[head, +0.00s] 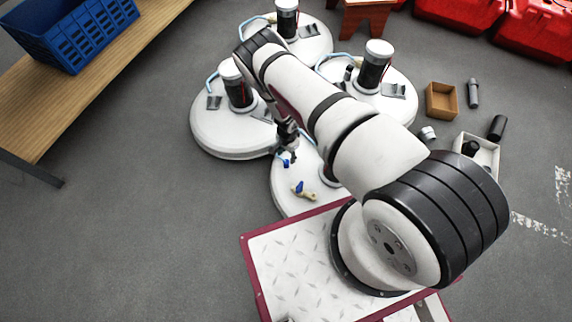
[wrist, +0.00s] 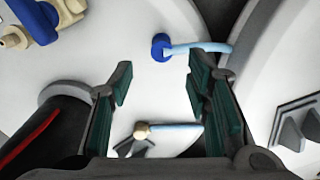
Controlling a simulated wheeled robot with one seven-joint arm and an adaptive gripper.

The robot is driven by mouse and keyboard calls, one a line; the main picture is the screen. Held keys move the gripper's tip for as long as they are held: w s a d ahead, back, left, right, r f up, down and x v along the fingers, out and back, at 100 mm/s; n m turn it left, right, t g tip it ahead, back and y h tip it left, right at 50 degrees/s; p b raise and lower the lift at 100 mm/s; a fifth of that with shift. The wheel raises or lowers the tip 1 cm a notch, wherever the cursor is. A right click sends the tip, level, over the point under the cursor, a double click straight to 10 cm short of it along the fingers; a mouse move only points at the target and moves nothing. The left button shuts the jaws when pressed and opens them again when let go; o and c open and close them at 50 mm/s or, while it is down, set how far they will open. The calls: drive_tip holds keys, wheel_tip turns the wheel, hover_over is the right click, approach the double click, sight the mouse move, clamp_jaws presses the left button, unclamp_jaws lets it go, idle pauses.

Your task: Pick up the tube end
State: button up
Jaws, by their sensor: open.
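My gripper (wrist: 160,84) is open and empty, pointing down over the lid of the white front tank (head: 283,190). In the wrist view a blue tube end (wrist: 160,47) on a pale blue tube (wrist: 190,47) shows just beyond the fingertips, between their lines; the tube runs right behind the right finger. A beige tube end (wrist: 142,130) on another pale blue tube (wrist: 175,127) shows nearer the palm, between the fingers. In the head view my gripper (head: 291,152) is close to a small blue piece (head: 285,162). I cannot tell contact.
A blue and beige valve (head: 302,190) lies on the front tank; it also shows in the wrist view (wrist: 42,20). More white tanks (head: 232,139) with dark cylinders stand behind. A brown box (head: 441,100) and loose dark parts lie right. The floor at left is clear.

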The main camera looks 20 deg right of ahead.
sight(286, 161)
drive_tip(key=shift+a+f+b, duration=0.2)
drive_tip(key=shift+f+b, duration=1.6)
drive_tip(key=shift+f, duration=2.05)
drive_tip(key=shift+r, duration=0.1)
drive_tip(key=shift+c, duration=0.3)
drive_tip(key=c, duration=0.9)
